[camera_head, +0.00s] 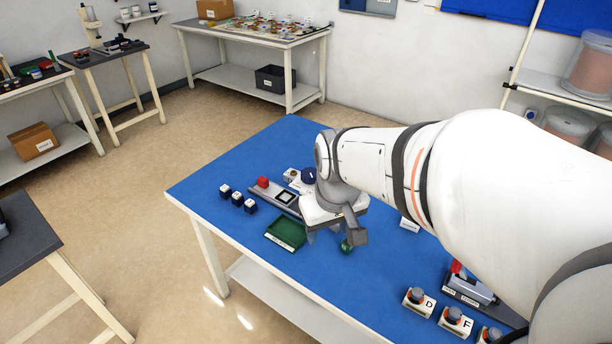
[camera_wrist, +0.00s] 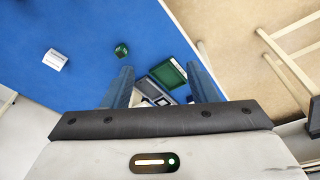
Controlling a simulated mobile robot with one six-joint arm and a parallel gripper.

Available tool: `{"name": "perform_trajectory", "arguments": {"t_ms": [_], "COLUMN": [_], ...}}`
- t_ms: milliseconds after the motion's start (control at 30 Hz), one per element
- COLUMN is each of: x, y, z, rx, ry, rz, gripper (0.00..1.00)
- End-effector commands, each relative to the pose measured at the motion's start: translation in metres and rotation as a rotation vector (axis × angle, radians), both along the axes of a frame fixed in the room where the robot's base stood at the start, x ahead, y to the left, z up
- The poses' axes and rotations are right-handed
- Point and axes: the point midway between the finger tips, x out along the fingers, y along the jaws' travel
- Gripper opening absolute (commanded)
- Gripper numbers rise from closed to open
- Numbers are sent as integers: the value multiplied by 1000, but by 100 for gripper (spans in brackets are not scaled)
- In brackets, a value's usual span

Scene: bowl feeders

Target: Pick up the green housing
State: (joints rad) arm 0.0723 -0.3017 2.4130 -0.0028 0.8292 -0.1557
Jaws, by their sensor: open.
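The green housing (camera_head: 346,246) is a small, dark green, rounded piece on the blue table (camera_head: 240,170), beside my gripper (camera_head: 335,238) in the head view. In the wrist view the green housing (camera_wrist: 121,50) lies just beyond the tip of the left finger, off to the left of the gap between the fingers. My gripper (camera_wrist: 161,78) is open, with nothing between its fingers, and appears to be above the table. The arm and gripper hide part of the table behind them.
A green tray (camera_head: 285,232) is left of my gripper. Three small dark blocks with white tops (camera_head: 237,198) and a grey fixture with a red block (camera_head: 263,182) stand beyond it. A white label (camera_head: 409,224) is to the right. Lettered stations (camera_head: 419,301) stand at the near right.

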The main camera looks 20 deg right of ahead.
Motion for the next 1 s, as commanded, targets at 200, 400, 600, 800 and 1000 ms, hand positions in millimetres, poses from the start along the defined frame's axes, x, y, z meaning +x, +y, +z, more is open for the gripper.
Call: {"name": "perform_trajectory", "arguments": {"t_ms": [200, 400, 600, 800, 1000], "x": [64, 109, 132, 139, 140], "y": [-36, -75, -106, -121, -122], "z": [-39, -93, -148, -177, -196], "rx": [-24, -30, -25, -22, -21], "ry": [81, 141, 184, 200, 205], "rz": [118, 231, 322, 368, 375], "gripper": [53, 53, 53, 53, 53]}}
